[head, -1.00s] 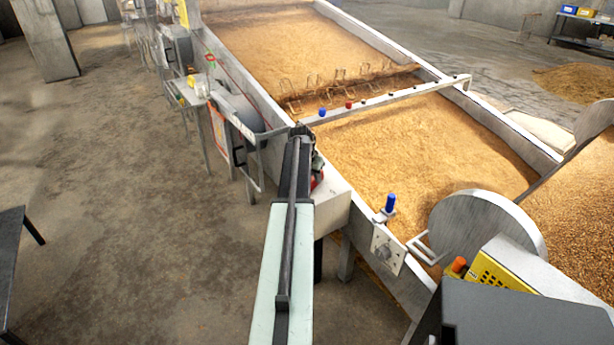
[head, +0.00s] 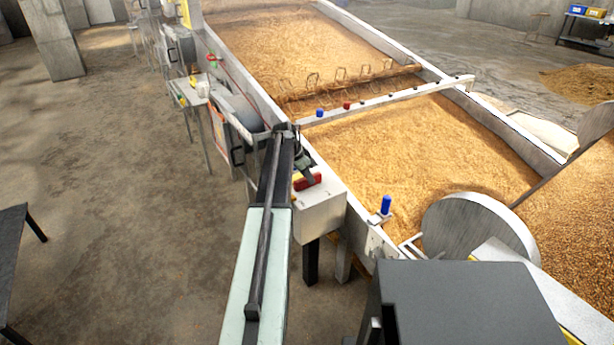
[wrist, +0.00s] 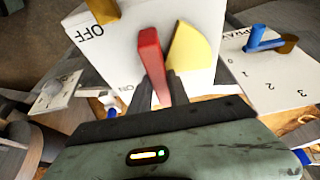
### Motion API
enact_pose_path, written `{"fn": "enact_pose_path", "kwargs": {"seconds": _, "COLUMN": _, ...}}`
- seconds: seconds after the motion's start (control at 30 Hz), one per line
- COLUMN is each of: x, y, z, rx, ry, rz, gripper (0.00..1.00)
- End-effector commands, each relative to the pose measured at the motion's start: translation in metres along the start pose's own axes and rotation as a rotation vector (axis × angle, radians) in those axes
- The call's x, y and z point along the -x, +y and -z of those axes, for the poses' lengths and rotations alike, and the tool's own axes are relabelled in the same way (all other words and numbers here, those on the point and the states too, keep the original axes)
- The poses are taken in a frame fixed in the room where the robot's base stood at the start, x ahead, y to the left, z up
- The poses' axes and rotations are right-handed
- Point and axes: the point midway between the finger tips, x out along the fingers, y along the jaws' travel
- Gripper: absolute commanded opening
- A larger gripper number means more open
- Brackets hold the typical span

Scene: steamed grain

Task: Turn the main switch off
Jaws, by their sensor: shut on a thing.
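The main switch is a red lever (wrist: 150,55) on a white box marked OFF at its upper left and ON lower down. A yellow piece (wrist: 192,55) sits beside the lever. In the wrist view my gripper (wrist: 158,88) is shut on the lever, its dark fingers near the ON mark and partly covering the lever's lower part. In the head view the red lever (head: 307,181) shows on the white box (head: 320,212) at the side of the grain trough; my arm hides part of the area and the fingertips are not clear there.
A blue-topped control (head: 386,205) stands on the trough edge. Open floor (head: 120,190) lies left of my arm.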

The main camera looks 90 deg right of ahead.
Motion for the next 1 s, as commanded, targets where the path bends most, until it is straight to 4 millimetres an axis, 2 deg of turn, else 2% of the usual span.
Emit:
{"fn": "enact_pose_path", "kwargs": {"seconds": 0.03, "x": 0.001, "y": -0.003, "z": -0.005, "rx": -0.001, "ry": -0.012, "rz": 0.004, "gripper": 0.0}}
{"fn": "enact_pose_path", "kwargs": {"seconds": 0.23, "x": -0.001, "y": -0.001, "z": -0.001, "rx": -0.007, "ry": -0.012, "rz": 0.002, "gripper": 0.0}}
{"fn": "enact_pose_path", "kwargs": {"seconds": 0.27, "x": -0.001, "y": -0.001, "z": 0.0, "rx": -0.007, "ry": -0.013, "rz": 0.002, "gripper": 0.3}}
{"fn": "enact_pose_path", "kwargs": {"seconds": 0.3, "x": -0.002, "y": 0.0, "z": 0.001, "rx": -0.008, "ry": -0.012, "rz": 0.002, "gripper": 0.41}}
{"fn": "enact_pose_path", "kwargs": {"seconds": 0.33, "x": -0.002, "y": 0.001, "z": 0.002, "rx": -0.009, "ry": -0.012, "rz": 0.001, "gripper": 0.44}}
{"fn": "enact_pose_path", "kwargs": {"seconds": 0.7, "x": 0.001, "y": 0.004, "z": 0.008, "rx": -0.013, "ry": -0.008, "rz": -0.002, "gripper": 0.44}}
{"fn": "enact_pose_path", "kwargs": {"seconds": 0.87, "x": 0.023, "y": 0.004, "z": 0.01, "rx": -0.013, "ry": -0.008, "rz": -0.002, "gripper": 0.44}}
{"fn": "enact_pose_path", "kwargs": {"seconds": 1.0, "x": 0.051, "y": 0.004, "z": 0.01, "rx": -0.013, "ry": -0.008, "rz": -0.002, "gripper": 0.44}}
